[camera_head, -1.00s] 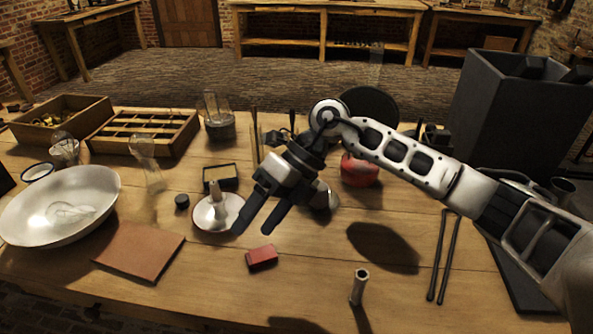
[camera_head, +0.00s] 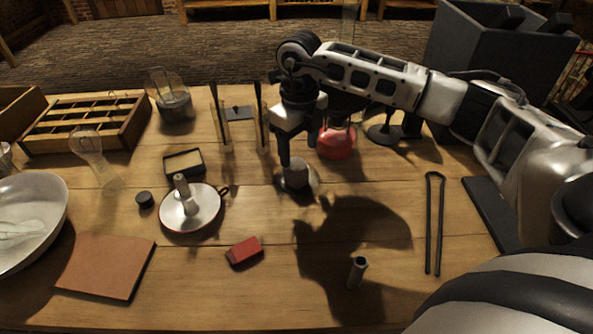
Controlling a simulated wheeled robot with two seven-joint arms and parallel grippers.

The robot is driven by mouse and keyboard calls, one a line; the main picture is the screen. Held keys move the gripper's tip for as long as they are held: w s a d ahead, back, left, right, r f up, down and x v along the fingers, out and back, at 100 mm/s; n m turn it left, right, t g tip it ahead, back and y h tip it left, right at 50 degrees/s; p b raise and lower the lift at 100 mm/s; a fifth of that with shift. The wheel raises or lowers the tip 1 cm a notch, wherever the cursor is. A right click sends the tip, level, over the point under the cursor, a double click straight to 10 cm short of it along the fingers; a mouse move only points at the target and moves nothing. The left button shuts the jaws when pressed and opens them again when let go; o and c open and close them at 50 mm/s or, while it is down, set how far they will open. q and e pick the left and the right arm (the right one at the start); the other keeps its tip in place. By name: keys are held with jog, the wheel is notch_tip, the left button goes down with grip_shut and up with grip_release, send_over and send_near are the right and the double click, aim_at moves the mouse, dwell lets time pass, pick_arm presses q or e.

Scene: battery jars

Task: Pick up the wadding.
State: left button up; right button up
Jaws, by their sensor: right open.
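My right gripper (camera_head: 305,158) points down at the middle of the table, its fingers apart. A short grey cylindrical piece (camera_head: 295,174), which looks like the wadding, stands just below and between the fingertips, on or in a small shiny dish (camera_head: 313,182). The fingers partly cover it, and I cannot tell whether they touch it. My left gripper is not in view.
A white candle dish (camera_head: 203,212) stands left of the gripper, with a red block (camera_head: 244,250) in front. A red round vessel (camera_head: 338,143) is close behind on the right. Tongs (camera_head: 434,222) and a small upright tube (camera_head: 357,272) are at the right front.

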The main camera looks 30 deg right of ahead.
aim_at(296, 163)
jog(key=shift+w+a+f+p, duration=0.1)
jog(key=shift+w+f+p, duration=0.1)
jog(key=shift+f, duration=1.25)
jog(key=shift+w+f+p, duration=0.1)
jog(key=shift+f+p, duration=0.1)
jog(key=shift+f, duration=1.2)
jog(key=c, duration=1.1)
jog(key=shift+r, duration=0.5)
notch_tip(296, 163, up, 2)
jog(key=shift+r+b, duration=0.2)
jog(key=shift+b, duration=0.25)
jog(key=s+a+r, duration=0.1)
jog(key=s+r, duration=0.2)
jog(key=s, duration=0.1)
jog(key=s+a+r+b, duration=0.1)
jog(key=s+r, duration=0.2)
jog(key=s, duration=0.2)
jog(key=s+a+r, duration=0.2)
jog(key=s+r, duration=0.1)
jog(key=s, duration=0.1)
jog(key=shift+s+a+r, duration=0.1)
jog(key=shift+s+r, duration=0.1)
jog(key=shift+r, duration=0.15)
